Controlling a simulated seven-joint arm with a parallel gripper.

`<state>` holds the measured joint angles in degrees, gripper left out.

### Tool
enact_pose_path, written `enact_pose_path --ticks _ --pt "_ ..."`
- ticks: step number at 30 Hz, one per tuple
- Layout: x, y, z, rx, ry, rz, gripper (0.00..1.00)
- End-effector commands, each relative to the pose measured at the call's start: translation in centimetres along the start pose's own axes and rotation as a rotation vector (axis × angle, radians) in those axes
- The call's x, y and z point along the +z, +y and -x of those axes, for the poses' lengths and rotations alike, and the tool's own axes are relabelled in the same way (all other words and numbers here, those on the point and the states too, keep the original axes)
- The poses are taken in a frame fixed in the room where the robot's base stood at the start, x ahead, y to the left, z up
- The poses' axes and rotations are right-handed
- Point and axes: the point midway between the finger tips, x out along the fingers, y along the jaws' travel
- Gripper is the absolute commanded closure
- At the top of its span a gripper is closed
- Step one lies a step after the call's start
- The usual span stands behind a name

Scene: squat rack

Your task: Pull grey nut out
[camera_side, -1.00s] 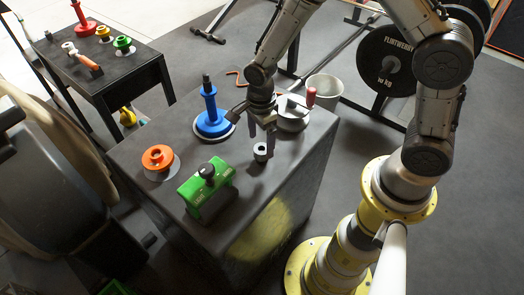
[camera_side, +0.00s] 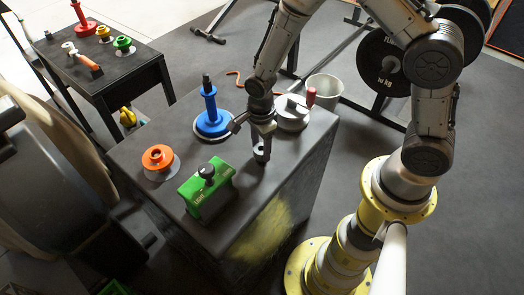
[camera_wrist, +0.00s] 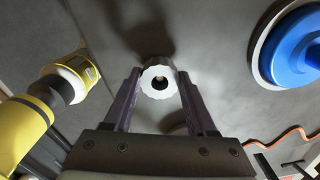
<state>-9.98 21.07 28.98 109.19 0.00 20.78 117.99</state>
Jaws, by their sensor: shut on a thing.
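The grey nut (camera_wrist: 158,93) is a ring with a scalloped pale rim and a dark hole, and something small and brownish shows inside the hole. It sits between the two fingers of my gripper (camera_side: 262,154), which is shut on it at the dark table top. In the wrist view one finger lies along each side of the nut. In the side view the fingers mostly hide the nut. I cannot tell whether the nut touches the table or is slightly raised.
On the dark table (camera_side: 265,205), a green box (camera_side: 208,190) with a black knob stands front left of my gripper. An orange knob (camera_side: 158,158), a blue post (camera_side: 211,115) and a metal pot (camera_side: 292,113) with a red handle are nearby. A bucket (camera_side: 325,90) stands behind.

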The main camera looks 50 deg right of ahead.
Motion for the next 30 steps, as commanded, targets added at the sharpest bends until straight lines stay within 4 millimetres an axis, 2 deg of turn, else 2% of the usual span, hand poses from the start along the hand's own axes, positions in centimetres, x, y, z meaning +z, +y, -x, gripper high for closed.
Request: enact_pose_path --ticks 1,6,30 --pt "0.0 -0.01 0.02 0.0 0.0 0.0 0.69" --pt "0.01 -0.01 0.02 0.0 0.0 0.0 1.0" --pt "0.01 -0.03 0.57 -0.001 0.0 0.0 1.0"
